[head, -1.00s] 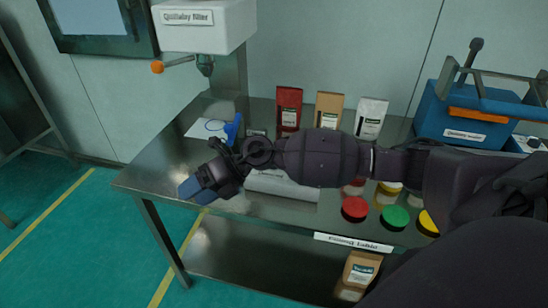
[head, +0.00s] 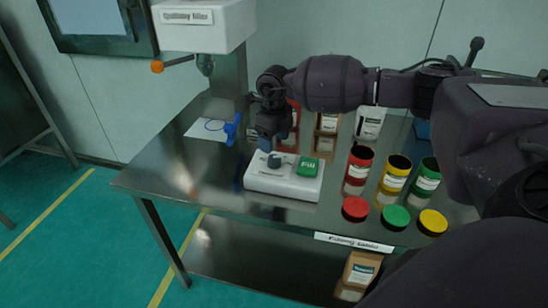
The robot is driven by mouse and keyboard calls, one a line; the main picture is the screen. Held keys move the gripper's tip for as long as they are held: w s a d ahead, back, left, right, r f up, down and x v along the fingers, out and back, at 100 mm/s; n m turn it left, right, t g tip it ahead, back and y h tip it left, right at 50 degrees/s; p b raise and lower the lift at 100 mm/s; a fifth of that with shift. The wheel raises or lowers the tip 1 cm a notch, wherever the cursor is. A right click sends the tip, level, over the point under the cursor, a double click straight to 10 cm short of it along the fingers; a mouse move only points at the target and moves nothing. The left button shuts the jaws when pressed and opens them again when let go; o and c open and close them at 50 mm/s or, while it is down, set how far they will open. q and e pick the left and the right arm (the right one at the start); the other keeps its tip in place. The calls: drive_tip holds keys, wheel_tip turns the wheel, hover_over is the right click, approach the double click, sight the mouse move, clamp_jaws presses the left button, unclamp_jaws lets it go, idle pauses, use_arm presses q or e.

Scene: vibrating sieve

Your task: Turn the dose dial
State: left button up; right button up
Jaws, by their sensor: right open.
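The dose dial (head: 274,160) is a small dark grey-blue knob on the left of the top of a white control box (head: 283,189). A green button (head: 307,167) marked "Fill" sits to its right on the same box. My right gripper (head: 268,144) points down just above and behind the dial, with its jaws open. It looks empty, and I cannot tell whether a finger touches the dial. My left gripper is not in view.
Red, yellow and green jars (head: 394,176) stand right of the box, with their lids (head: 395,216) in front. Bags stand behind my right arm. The filler machine (head: 206,28) rises at the back left. A blue object (head: 232,130) lies by a paper. The table's left side (head: 165,175) is clear.

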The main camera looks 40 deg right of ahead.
sight(274, 158)
wheel_tip(274, 158, down, 7)
drive_tip(key=shift+r, duration=0.15)
idle(0.4)
drive_tip(key=c, duration=0.9)
